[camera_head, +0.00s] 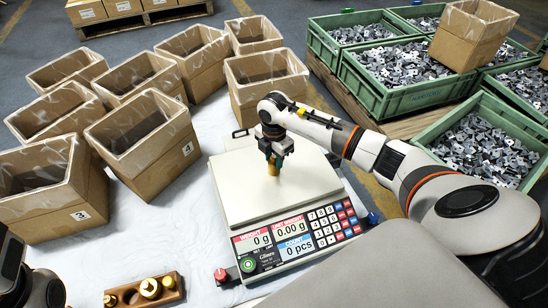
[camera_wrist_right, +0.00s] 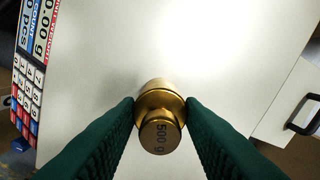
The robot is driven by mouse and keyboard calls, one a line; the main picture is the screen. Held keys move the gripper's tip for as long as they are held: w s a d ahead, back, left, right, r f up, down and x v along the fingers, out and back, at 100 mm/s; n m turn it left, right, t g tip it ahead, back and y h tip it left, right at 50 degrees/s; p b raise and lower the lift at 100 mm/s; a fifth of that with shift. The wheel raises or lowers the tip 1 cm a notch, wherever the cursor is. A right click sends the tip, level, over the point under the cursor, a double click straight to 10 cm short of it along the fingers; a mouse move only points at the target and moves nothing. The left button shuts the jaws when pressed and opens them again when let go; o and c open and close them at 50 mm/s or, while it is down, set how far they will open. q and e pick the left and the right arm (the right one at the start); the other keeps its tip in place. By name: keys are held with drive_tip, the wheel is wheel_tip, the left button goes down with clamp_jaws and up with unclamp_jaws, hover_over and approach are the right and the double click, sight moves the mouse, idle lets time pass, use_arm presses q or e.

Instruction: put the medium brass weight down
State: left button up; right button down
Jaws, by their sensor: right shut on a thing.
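The medium brass weight (camera_wrist_right: 160,120), stamped 500 g, is pinched between the two green fingers of my right gripper (camera_wrist_right: 160,116) in the right wrist view. In the head view my right gripper (camera_head: 273,166) points down over the pale pan of the counting scale (camera_head: 310,186), with the weight low between its fingers. The scale's displays (camera_head: 287,236) read 0 g, 0.00 g and 0 pcs. Whether the weight's base touches the pan is hard to see. My left arm shows only in part at the lower left; its fingers are not in view.
A wooden weight block (camera_head: 178,291) with other brass weights stands at the lower left. Open cardboard boxes (camera_head: 150,150) with liners crowd the left and back. Green crates (camera_head: 395,98) of stamped parts stand at the right. The pan around the weight is clear.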

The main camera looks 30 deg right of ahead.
drive_tip(key=c, duration=1)
unclamp_jaws()
drive_tip(key=shift+o, duration=0.2)
